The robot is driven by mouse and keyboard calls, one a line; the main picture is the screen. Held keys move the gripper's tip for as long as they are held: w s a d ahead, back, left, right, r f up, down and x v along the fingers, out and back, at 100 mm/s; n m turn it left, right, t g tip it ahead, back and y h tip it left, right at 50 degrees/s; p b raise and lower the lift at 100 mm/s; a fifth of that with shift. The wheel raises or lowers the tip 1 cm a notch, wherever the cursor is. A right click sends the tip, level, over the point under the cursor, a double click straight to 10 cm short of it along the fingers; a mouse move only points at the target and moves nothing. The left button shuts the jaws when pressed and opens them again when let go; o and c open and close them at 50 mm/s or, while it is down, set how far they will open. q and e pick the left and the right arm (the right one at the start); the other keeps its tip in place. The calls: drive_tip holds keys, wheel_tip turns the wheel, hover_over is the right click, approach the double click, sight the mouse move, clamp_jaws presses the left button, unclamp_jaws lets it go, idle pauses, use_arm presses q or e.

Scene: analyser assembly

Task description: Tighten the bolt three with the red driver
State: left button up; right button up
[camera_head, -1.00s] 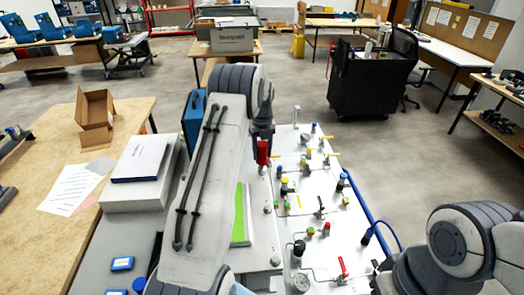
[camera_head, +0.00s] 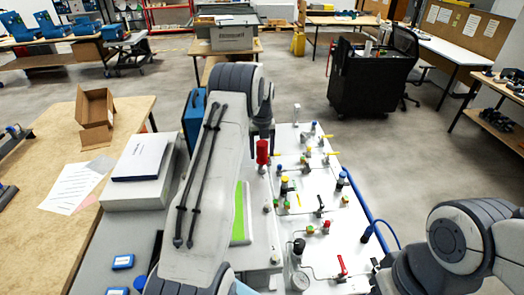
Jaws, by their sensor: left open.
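The red driver (camera_head: 262,152) stands upright at the left edge of the white analyser panel (camera_head: 310,255), with its red handle up. My left gripper (camera_head: 264,134) is directly above the handle, pointing down. It is open; its fingers are small and dark here, and I cannot tell whether they touch the handle. My left arm covers the area left of the driver. Small grey bolt-like heads (camera_head: 267,208) show along the panel's left side, but I cannot tell which is bolt three. My right gripper is not in view; only part of my right arm shows at lower right.
The panel carries several coloured valves, a gauge (camera_head: 299,281) and a red lever (camera_head: 342,265). A blue tube (camera_head: 385,232) loops at its right edge. A white box with a binder (camera_head: 140,158) and a wooden table (camera_head: 40,145) are at left. Floor is free beyond the panel.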

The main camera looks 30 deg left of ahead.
use_arm(q)
drive_tip(key=n, duration=0.4)
drive_tip(key=shift+n, duration=0.4)
drive_tip(key=n, duration=0.5)
drive_tip(key=shift+n+p, duration=0.4)
drive_tip(key=n, duration=0.5)
drive_tip(key=shift+n, duration=0.4)
drive_tip(key=n, duration=0.6)
drive_tip(key=shift+p, duration=0.3)
clamp_jaws()
